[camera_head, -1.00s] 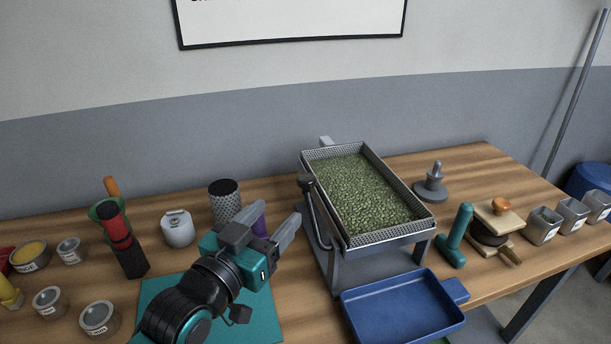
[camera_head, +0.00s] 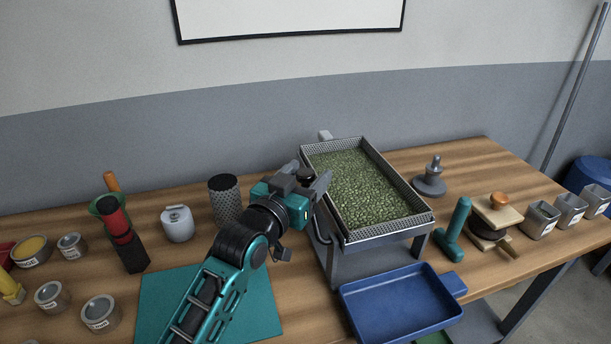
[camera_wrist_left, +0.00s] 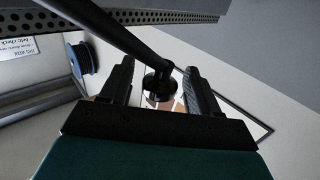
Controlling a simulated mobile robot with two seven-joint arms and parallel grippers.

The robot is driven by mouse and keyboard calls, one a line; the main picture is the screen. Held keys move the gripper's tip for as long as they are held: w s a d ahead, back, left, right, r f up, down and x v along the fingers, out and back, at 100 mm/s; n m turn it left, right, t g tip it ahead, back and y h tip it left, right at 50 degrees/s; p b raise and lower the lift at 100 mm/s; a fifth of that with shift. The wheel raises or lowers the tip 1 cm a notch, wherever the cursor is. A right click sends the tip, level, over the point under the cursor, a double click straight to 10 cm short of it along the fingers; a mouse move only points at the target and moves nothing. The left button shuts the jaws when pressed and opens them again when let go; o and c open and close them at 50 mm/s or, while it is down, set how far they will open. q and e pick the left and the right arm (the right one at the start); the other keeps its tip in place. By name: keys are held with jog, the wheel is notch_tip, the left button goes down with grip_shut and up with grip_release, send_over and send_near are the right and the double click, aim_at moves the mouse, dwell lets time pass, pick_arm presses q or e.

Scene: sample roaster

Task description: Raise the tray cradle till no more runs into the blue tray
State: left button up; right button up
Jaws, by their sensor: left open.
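The tray cradle holds a perforated metal tray (camera_head: 430,209) full of green beans on a grey stand. The blue tray (camera_head: 452,318) lies empty below its front edge. My left gripper (camera_head: 318,183) is at the cradle's left side, by the black knob of its lever. In the left wrist view the fingers of my gripper (camera_wrist_left: 160,88) are open, with the black knob (camera_wrist_left: 158,86) between them and the lever's rod (camera_wrist_left: 110,32) running up to the left. I cannot tell whether the fingers touch the knob. My right gripper is not in view.
A teal mat (camera_head: 160,305) lies left of the cradle. A dark mesh cylinder (camera_head: 225,200) and a white canister (camera_head: 177,224) stand behind it. A teal-handled tool (camera_head: 456,228) and a wooden press (camera_head: 497,215) stand to the right, with small metal tins (camera_head: 541,221) beyond.

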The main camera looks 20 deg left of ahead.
pick_arm(q)
grip_shut()
dwell(0.5)
